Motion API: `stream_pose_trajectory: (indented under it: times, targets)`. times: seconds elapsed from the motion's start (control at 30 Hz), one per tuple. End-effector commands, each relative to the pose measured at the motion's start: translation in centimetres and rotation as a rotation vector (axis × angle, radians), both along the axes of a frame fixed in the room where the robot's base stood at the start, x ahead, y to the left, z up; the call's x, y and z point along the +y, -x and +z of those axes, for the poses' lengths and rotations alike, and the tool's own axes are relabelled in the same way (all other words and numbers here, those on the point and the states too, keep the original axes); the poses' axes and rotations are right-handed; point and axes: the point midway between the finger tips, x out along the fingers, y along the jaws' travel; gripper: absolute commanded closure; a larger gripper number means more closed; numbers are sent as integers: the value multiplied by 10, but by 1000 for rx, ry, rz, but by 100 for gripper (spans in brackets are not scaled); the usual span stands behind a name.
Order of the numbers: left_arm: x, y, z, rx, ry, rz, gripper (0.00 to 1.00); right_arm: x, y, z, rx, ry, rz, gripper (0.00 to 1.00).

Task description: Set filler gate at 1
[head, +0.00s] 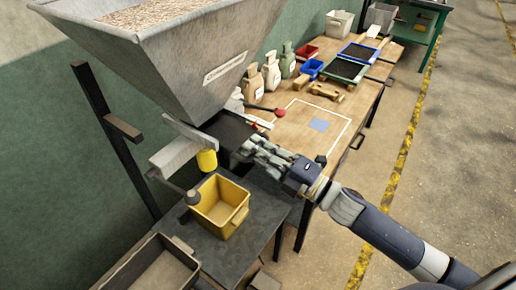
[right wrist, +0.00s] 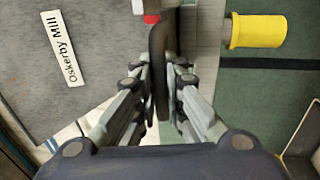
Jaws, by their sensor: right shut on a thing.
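A grey metal hopper (head: 165,55) full of grain hangs over the left side, with a label on its front. In the right wrist view the label reads "Oskerby Mill" (right wrist: 72,55). In the right wrist view the gripper (right wrist: 162,88) is shut on a dark upright gate handle (right wrist: 161,75). A small red part (right wrist: 151,18) shows beside the handle's top. No gate scale is readable. My left gripper is out of view.
The floor (head: 450,160) at the right is clear.

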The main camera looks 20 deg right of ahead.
Motion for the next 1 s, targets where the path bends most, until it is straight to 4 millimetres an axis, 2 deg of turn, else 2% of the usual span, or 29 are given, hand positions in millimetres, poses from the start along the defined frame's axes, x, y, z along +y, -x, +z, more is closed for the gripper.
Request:
stream_pose_trajectory:
  times: [0.3, 0.33, 0.4, 0.43, 0.77, 1.0]
  targets:
    - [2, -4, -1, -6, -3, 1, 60, 3, -5, -1, 2, 0, -1, 100]
    - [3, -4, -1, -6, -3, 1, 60, 3, -5, -1, 2, 0, -1, 86]
    - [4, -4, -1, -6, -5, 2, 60, 3, -5, -1, 2, 0, -1, 71]
    - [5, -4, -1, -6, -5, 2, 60, 3, -5, -1, 2, 0, -1, 69]
    - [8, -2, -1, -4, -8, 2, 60, 3, -4, -1, 1, 0, -1, 69]
    - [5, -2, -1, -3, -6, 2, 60, -9, 12, -6, 4, 0, -2, 69]
